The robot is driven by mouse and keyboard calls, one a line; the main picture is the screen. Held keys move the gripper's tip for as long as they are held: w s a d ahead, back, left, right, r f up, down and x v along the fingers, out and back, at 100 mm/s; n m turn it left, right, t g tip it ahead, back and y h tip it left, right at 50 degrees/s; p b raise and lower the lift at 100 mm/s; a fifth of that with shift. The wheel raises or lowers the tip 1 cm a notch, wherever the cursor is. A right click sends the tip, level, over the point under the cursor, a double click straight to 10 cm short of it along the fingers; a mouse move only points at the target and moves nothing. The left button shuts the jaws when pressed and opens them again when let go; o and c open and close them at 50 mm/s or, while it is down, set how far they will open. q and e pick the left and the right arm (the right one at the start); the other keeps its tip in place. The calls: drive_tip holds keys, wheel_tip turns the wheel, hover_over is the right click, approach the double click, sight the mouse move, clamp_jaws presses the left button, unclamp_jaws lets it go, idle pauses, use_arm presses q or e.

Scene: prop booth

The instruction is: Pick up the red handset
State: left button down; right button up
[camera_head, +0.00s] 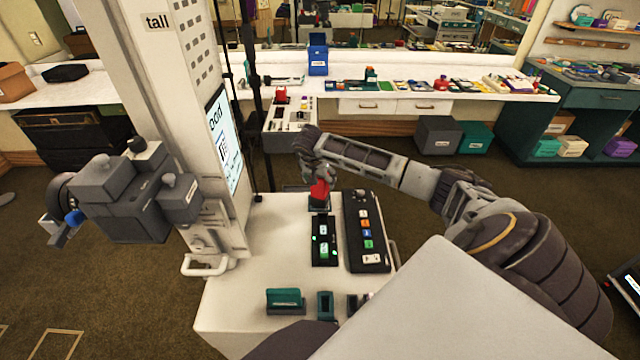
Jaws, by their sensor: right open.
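The red handset (320,191) stands at the far end of the white console top, above a small dark base. Its upper part is hidden by my right gripper (319,177). My right arm reaches in from the right, and the gripper is open right at the handset's top, pointing down. I cannot tell whether its fingers touch the handset or are around it. My left gripper is not in view.
On the white console (240,300) are a black panel with green lights (324,252), a button panel (350,215) and a teal item (285,301) near the front. A tall white column (165,60) stands at the left. A cluttered counter (390,92) runs behind.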

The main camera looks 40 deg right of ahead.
clamp_jaws()
idle(0.6)
drive_tip(key=shift+r, duration=0.2)
drive_tip(key=shift+r+b, duration=0.5)
drive_tip(key=shift+r, duration=4.35)
